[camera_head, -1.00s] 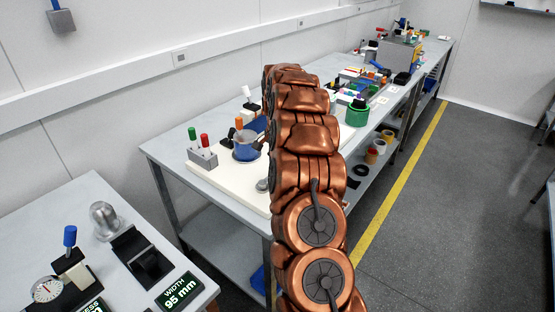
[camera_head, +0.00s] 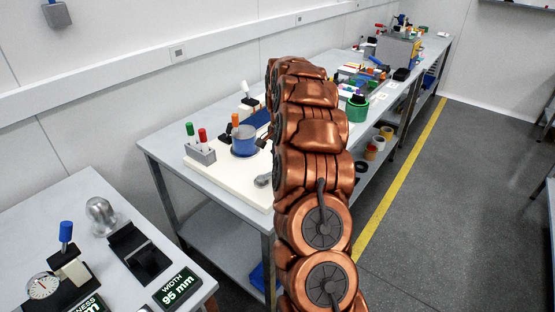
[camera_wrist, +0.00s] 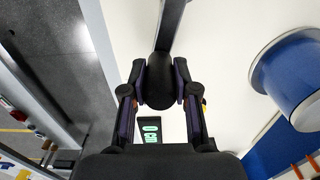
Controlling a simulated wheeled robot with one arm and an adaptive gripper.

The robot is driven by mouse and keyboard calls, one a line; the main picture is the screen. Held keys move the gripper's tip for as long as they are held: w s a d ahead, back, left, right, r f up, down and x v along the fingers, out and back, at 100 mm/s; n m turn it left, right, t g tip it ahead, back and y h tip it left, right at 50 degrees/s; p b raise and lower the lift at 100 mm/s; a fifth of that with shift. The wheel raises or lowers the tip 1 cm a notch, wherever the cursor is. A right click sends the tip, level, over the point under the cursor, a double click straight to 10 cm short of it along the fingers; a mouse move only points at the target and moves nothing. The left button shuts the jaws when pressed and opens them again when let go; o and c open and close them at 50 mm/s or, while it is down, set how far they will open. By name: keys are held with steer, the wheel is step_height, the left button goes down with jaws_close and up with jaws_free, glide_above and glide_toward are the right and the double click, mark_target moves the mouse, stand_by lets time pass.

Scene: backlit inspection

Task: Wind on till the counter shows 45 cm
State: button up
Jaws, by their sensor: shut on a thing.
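In the wrist view my gripper (camera_wrist: 158,85) is shut on a black rounded knob (camera_wrist: 157,82), with one finger on each side of it. A dark bar (camera_wrist: 168,28) runs from the knob to the top edge. A blue drum with a pale rim (camera_wrist: 293,72) stands to the right, apart from the fingers. The counter (camera_wrist: 152,129) shows green characters below the knob; my gripper hides part of it, and I cannot read the full value. In the head view the blue drum (camera_head: 244,141) stands on a white board (camera_head: 225,180); my copper arm hides the gripper.
A grey block with green and red handles (camera_head: 201,150) stands left of the drum. A green spool (camera_head: 357,109) and other tools lie farther along the bench. A nearer table holds a "95 mm" width display (camera_head: 176,287). The floor on the right is clear.

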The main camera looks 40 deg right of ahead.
steer(key=shift+s+a, duration=0.1)
steer(key=shift+s, duration=0.5)
steer(key=shift+b, duration=0.3)
steer(key=shift+s+a+f+b, duration=0.1)
steer(key=shift+s+a+b, duration=0.2)
steer(key=shift+s+b, duration=0.35)
steer(key=shift+s+a+b, duration=0.35)
steer(key=shift+s+b, duration=0.15)
steer(key=shift+s, duration=0.35)
steer(key=shift+s+a, duration=0.1)
